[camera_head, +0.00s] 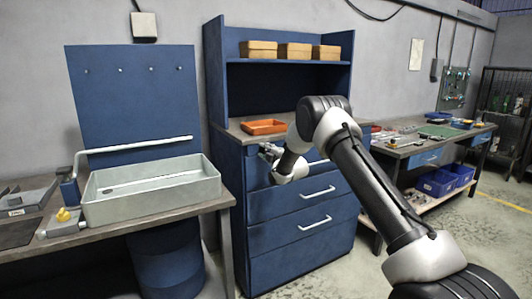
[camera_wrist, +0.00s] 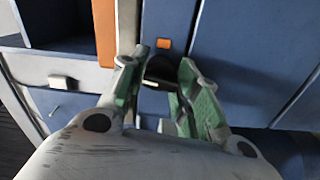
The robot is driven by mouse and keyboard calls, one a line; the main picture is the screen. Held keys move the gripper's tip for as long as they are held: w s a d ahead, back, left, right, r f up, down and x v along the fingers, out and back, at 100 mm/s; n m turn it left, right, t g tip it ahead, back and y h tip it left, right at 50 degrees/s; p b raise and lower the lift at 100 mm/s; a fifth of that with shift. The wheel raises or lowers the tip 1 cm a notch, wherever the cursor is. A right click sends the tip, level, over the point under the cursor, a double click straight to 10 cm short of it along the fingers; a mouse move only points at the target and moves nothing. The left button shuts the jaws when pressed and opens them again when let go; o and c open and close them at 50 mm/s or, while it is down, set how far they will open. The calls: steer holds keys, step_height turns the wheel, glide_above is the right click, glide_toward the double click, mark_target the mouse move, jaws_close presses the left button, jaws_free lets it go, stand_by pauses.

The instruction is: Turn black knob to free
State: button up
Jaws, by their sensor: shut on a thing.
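The black knob (camera_wrist: 160,68) shows as a dark rounded shape on the blue cabinet front in the wrist view. My gripper (camera_wrist: 163,72) has its green-sided fingers on both sides of it and is shut on it. Part of the knob is hidden by the fingers, and I cannot tell which way it points. In the camera_head view my gripper (camera_head: 266,150) is at the upper left front of the blue drawer cabinet (camera_head: 290,235), just below its worktop. The knob cannot be made out there.
An orange tray (camera_head: 264,127) rests on the worktop above. White drawer handles (camera_head: 318,193) stick out below. A bench with a grey basin (camera_head: 150,205) stands to the left.

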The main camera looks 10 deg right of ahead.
steer(key=shift+f+n, duration=0.1)
steer(key=shift+n, duration=0.7)
steer(key=o, duration=1)
steer(key=v, duration=1.2)
